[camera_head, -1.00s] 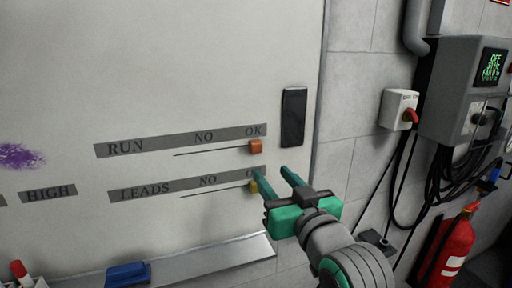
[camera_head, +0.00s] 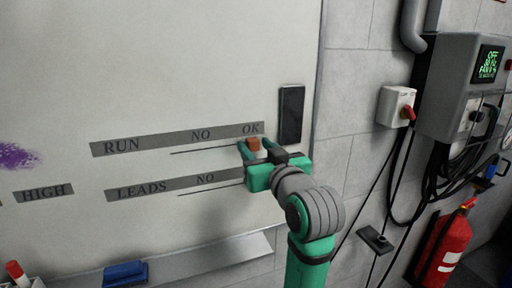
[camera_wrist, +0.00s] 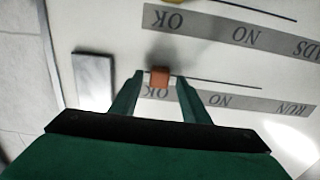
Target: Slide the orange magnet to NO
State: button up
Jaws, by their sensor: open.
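The orange magnet (camera_head: 253,144) sits under OK at the right end of the slide line in the RUN row (camera_head: 122,147) of the whiteboard. NO (camera_head: 201,135) is printed to its left on the same strip. My gripper (camera_head: 254,147) is open at the board, with a finger on each side of the magnet. In the wrist view the orange magnet (camera_wrist: 160,76) lies between the two spread green fingers (camera_wrist: 156,88), with a gap on both sides. The wrist view is turned, so NO (camera_wrist: 219,101) reads upside down, right of the magnet.
The LEADS row (camera_head: 142,190) runs below, and its yellow magnet is hidden behind my gripper in the head view. A black block (camera_head: 291,115) is on the board to the right. A blue eraser (camera_head: 126,273) lies on the tray below. The slide line left of the magnet is clear.

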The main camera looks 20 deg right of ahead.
jog(key=shift+w, duration=0.35)
jog(key=shift+d, duration=0.1)
